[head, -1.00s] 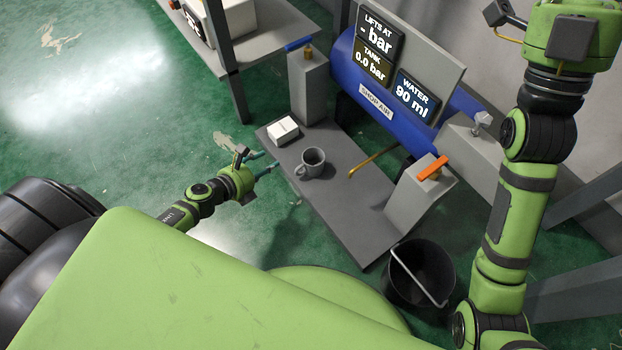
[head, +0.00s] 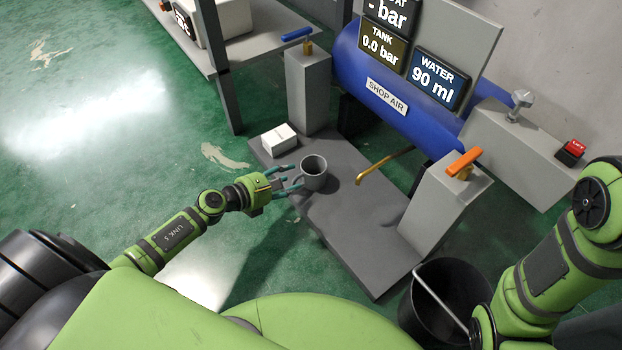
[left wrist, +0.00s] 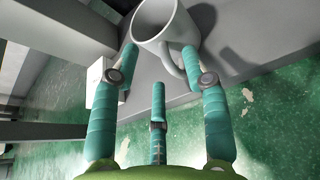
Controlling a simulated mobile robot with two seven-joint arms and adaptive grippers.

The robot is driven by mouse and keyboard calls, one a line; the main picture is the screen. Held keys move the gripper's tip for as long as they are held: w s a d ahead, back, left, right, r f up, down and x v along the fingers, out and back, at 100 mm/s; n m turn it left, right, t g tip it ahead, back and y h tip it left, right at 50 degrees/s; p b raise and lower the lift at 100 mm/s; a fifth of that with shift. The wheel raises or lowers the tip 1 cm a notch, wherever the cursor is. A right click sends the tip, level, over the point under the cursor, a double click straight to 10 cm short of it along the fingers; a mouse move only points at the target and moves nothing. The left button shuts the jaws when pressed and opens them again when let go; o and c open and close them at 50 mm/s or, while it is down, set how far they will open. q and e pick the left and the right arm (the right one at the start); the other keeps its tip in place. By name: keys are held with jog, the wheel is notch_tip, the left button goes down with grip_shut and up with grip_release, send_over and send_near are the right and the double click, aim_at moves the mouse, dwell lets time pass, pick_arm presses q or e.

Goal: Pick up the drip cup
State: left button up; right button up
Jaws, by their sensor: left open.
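The drip cup (head: 314,174) is a grey mug standing upright on a low grey bench (head: 366,243) in the head view. My left gripper (head: 290,180) is open, with its teal fingers at the cup's left side. In the left wrist view the cup (left wrist: 160,22) shows at the top, with its handle (left wrist: 170,62) toward me. The fingertips of my left gripper (left wrist: 160,62) reach both sides of the handle region; I cannot tell whether they touch. My right arm shows at the right of the head view, but its gripper is not clearly visible.
A small white box (head: 279,139) sits behind the cup. A bent brass pipe (head: 385,164) sticks out right of it. Grey posts with a blue lever (head: 298,34) and an orange lever (head: 464,162) flank the bench. A black bucket (head: 408,305) stands at front right.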

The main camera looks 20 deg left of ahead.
aim_at(308, 176)
pick_arm(q)
jog(key=shift+b+x, duration=0.3)
jog(key=shift+x, duration=1.25)
jog(key=shift+s+f, duration=0.1)
jog(key=c, duration=0.9)
grip_shut()
